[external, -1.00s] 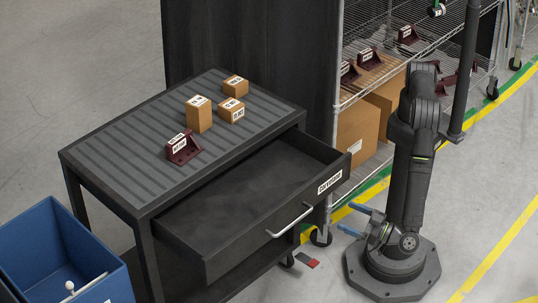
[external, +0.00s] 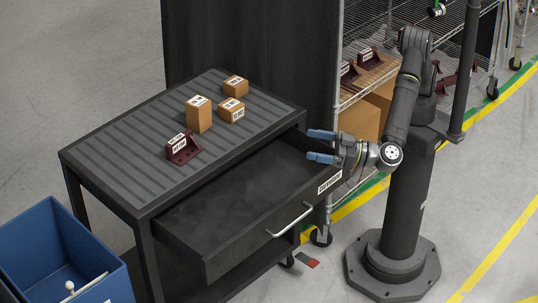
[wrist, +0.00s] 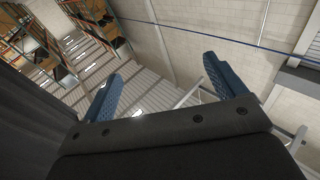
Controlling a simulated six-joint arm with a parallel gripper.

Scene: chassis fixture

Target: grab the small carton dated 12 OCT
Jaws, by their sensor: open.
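Three small tan cartons sit on the ribbed top of the dark cart. One is a taller carton (external: 199,117), one is a small carton (external: 231,111) to its right, and one is a small carton (external: 236,86) behind them. Each bears white labels, but the print is too small to read, so I cannot tell which is dated 12 OCT. My gripper (external: 321,146) is open and empty, above the right end of the open drawer, apart from the cartons. Its blue fingers (wrist: 160,82) show spread in the wrist view, with no carton between them.
A dark red labelled bracket (external: 182,148) sits on the cart top (external: 120,160). The cart's drawer (external: 240,215) is pulled out and looks empty. A blue bin (external: 60,250) stands at left. A wire shelf (external: 375,85) with boxes stands behind my arm.

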